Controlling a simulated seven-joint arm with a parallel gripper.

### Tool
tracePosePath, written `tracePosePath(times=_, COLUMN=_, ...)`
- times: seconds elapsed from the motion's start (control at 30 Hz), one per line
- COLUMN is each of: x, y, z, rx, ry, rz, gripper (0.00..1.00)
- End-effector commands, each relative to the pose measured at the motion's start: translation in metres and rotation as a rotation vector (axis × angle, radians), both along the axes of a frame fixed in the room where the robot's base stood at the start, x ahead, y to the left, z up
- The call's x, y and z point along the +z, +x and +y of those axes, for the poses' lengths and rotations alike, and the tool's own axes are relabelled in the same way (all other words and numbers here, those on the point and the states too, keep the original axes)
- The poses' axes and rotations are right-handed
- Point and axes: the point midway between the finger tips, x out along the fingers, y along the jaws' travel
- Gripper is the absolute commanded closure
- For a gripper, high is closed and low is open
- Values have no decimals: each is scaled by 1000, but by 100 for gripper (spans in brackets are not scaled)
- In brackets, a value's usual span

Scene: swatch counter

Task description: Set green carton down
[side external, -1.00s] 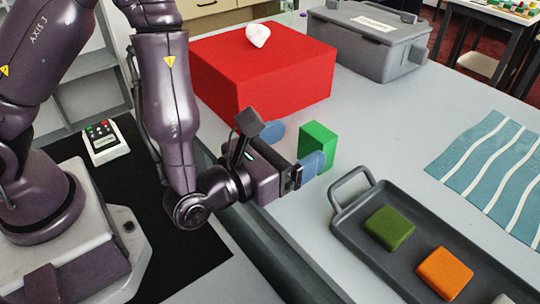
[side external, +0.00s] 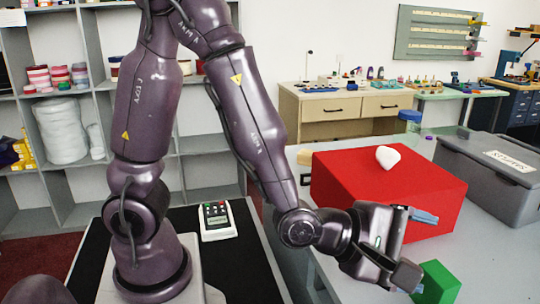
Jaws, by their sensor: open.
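The green carton (side external: 438,284) is at the lower right, its bottom cut off by the picture edge. I cannot see whether its base rests on the counter. My gripper (side external: 420,247) is open, its two blue-tipped fingers spread apart. The nearer, lower finger overlaps the carton's left edge in the picture; whether it touches is unclear. The other finger is higher, in front of the red box.
A big red box (side external: 385,190) with a white lump (side external: 388,157) on top stands just behind my gripper. A grey lidded case (side external: 490,175) is at the right. A white keypad device (side external: 217,220) lies on a black mat. The counter between box and carton looks clear.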

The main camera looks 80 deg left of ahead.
Motion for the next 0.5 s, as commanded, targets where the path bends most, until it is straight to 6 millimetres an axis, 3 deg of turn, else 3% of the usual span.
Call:
tracePosePath(times=0.03, x=14, y=1, z=9, rx=-63, ry=140, rz=0, gripper=16)
tracePosePath(times=0.27, x=52, y=-27, z=57, rx=-431, ry=817, rz=74, gripper=16)
tracePosePath(times=0.5, x=81, y=-97, z=122, rx=-876, ry=1385, rz=181, gripper=16)
